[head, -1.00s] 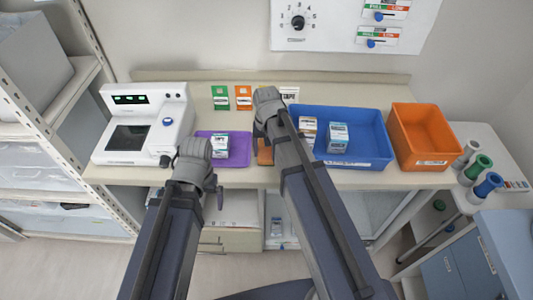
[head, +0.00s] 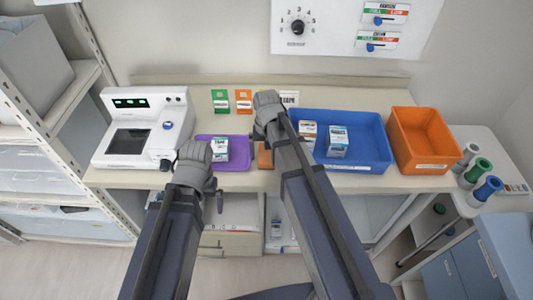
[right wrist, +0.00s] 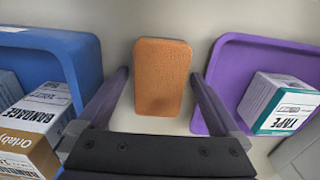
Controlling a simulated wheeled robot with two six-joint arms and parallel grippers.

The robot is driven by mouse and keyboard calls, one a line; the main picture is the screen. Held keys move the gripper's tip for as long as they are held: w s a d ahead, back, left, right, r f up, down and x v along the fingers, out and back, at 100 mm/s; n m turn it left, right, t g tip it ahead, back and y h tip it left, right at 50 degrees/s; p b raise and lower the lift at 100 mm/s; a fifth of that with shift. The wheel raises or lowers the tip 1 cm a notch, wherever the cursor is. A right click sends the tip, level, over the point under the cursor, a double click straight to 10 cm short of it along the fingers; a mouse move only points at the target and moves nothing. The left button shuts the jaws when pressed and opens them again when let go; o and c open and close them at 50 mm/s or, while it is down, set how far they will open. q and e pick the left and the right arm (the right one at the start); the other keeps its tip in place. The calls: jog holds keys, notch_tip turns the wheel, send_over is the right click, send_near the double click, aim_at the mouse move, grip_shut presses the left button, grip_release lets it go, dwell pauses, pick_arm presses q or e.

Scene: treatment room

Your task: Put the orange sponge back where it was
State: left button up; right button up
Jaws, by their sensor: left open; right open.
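The orange sponge (head: 264,157) lies on the counter between the purple tray and the blue tray, partly hidden by my right arm in the head view. In the right wrist view the sponge (right wrist: 161,78) lies flat between the two fingers of my right gripper (right wrist: 159,82). That gripper is open, with a gap on each side of the sponge. In the head view my right gripper (head: 267,112) is above the counter, its fingertips hidden. My left gripper (head: 195,165) is open at the counter's front edge, in front of the purple tray; its fingertips are mostly hidden.
The purple tray (head: 240,162) holds a tape box (head: 220,148). The blue tray (head: 365,125) holds bandage and other boxes. An orange bin (head: 420,140) stands further right. A white device (head: 140,130) stands at left. Green and orange cards (head: 243,101) are at the back.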

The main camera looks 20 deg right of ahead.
aim_at(267, 153)
notch_tip(267, 153, up, 12)
jog(key=p, duration=1.1)
jog(key=shift+p, duration=0.35)
notch_tip(267, 153, down, 12)
jog(key=b, duration=1.2)
jog(key=shift+f, duration=0.15)
jog(key=shift+r, duration=0.2)
